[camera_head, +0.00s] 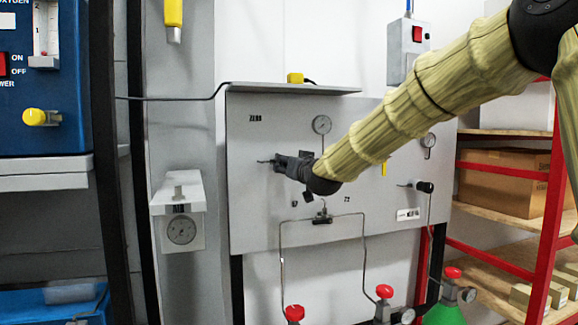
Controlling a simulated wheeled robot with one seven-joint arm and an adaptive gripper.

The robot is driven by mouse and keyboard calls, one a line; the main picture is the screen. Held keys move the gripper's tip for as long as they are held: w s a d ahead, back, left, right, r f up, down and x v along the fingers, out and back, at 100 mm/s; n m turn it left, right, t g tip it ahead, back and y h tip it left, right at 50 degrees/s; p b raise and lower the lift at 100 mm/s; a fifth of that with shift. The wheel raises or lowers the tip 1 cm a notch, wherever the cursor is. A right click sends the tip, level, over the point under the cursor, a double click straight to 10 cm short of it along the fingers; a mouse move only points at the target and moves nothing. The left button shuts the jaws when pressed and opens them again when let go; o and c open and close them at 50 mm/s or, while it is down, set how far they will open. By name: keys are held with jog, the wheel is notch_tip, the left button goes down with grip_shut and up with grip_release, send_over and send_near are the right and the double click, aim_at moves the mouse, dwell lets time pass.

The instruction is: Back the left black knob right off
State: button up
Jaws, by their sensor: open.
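My gripper (284,163) reaches in from the right to the left part of the grey analyser panel (257,205). It is small and dark in this view, and its fingers point left. A thin dark stem (263,161) shows just left of the fingertips. The left black knob cannot be made out separately; the gripper seems to cover it, and I cannot tell whether the fingers are around it or touching it. The right black knob (425,187) sits on its stem at the right of the panel, clear of the gripper.
Gauges (322,124) and thin tubing are on the panel near my arm. Red-topped valves (384,291) stand below it. A grey box with a gauge (181,230) is left of the panel. Red-framed shelves (510,205) with cartons are at right.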

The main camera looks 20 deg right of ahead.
jog(key=s, duration=0.6)
jog(key=shift+d, duration=0.15)
dwell(2.4)
